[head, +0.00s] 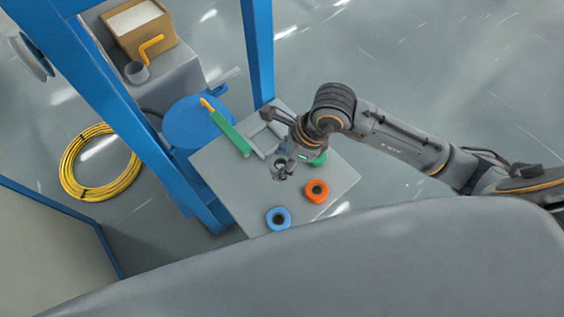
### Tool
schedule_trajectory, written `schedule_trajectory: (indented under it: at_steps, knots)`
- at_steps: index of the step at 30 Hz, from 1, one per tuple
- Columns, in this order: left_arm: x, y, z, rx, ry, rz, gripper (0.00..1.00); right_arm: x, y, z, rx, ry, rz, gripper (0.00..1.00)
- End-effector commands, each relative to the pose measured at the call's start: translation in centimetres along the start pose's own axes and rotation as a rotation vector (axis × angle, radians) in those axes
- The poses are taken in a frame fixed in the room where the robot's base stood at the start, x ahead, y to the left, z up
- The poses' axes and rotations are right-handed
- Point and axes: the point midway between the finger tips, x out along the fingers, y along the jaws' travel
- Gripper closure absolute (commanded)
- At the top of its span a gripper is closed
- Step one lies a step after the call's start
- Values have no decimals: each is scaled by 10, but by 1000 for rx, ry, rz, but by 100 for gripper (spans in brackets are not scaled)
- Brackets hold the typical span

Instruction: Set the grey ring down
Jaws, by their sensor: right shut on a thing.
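My right arm reaches in from the right, and its right gripper (285,174) is over the grey table (236,196). It is shut on the grey ring (279,166), which is small and partly covered by the fingers. I cannot tell whether the ring touches the table top. My left gripper is not in view.
A blue ring (278,218) and an orange ring (316,185) lie near the table's front edge. A green ring (320,159) is partly hidden behind my gripper. Blue posts (258,50) stand behind.

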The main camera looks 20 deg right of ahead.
Motion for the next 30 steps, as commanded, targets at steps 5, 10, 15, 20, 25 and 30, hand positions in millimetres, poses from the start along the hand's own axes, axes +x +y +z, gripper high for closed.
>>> schedule_trajectory:
  at_steps: [5, 10, 15, 20, 25, 30]
  knots:
    - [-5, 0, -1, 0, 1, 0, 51, 13, -8, -5, 4, 2, 3, 81]
    - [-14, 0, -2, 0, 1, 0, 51, 33, -7, -13, 3, 1, 2, 81]
    - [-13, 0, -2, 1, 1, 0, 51, 37, -8, -14, -1, -2, -2, 81]
    - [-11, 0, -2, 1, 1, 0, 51, 38, -8, -15, -1, -1, -1, 81]
    - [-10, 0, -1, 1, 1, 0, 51, 40, -8, -15, 0, -1, -1, 32]
    - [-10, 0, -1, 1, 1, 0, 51, 39, -8, -15, 0, -1, -1, 27]
